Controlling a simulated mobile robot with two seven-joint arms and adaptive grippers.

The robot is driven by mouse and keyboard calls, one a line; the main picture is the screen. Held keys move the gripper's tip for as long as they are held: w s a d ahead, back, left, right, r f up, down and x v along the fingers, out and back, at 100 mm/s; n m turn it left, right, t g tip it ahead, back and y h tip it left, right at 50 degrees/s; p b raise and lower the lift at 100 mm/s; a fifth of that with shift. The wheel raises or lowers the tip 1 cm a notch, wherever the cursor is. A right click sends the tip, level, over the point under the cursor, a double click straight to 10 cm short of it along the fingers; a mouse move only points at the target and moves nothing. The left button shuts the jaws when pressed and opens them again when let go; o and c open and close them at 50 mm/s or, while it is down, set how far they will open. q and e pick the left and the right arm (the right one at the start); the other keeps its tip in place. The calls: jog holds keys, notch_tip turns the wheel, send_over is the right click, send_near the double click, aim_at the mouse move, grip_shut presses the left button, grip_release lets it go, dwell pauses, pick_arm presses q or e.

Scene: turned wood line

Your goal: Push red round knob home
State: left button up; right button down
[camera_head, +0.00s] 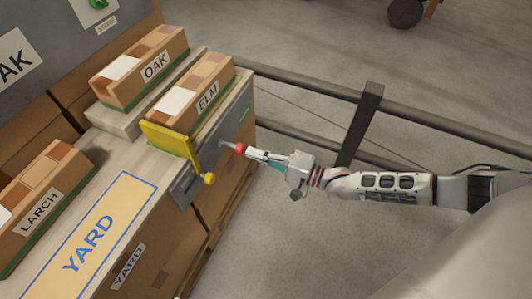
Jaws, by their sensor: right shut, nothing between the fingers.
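The red round knob (240,148) sits at the end of a short metal rod that sticks out of the grey panel (234,122) on the side of the bench. My right gripper (250,152) is shut and empty, with its fingertips at the red knob from the right. They look to be touching it or very close; I cannot tell which. A yellow lever with a round yellow ball (209,179) stands just left of and below the knob. My left gripper is not in view.
Boxes marked OAK (155,68), ELM (208,97) and LARCH (40,208) stand on the bench. A yellow plate (168,139) stands before the ELM box. A YARD sign (108,235) lies on the bench top. A dark rail (405,113) runs behind my right arm.

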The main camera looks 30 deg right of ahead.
aim_at(244, 150)
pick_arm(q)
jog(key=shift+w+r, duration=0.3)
pick_arm(e)
jog(key=shift+w+a, duration=0.2)
jog(key=shift+w, duration=0.05)
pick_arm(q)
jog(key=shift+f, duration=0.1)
pick_arm(e)
jog(key=shift+w+a, duration=0.1)
jog(key=x, duration=0.3)
jog(key=shift+a+b, duration=0.1)
jog(key=shift+b, duration=0.25)
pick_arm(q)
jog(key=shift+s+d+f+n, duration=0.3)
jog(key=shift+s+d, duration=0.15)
pick_arm(e)
jog(key=shift+w, duration=0.1)
jog(key=shift+r, duration=0.1)
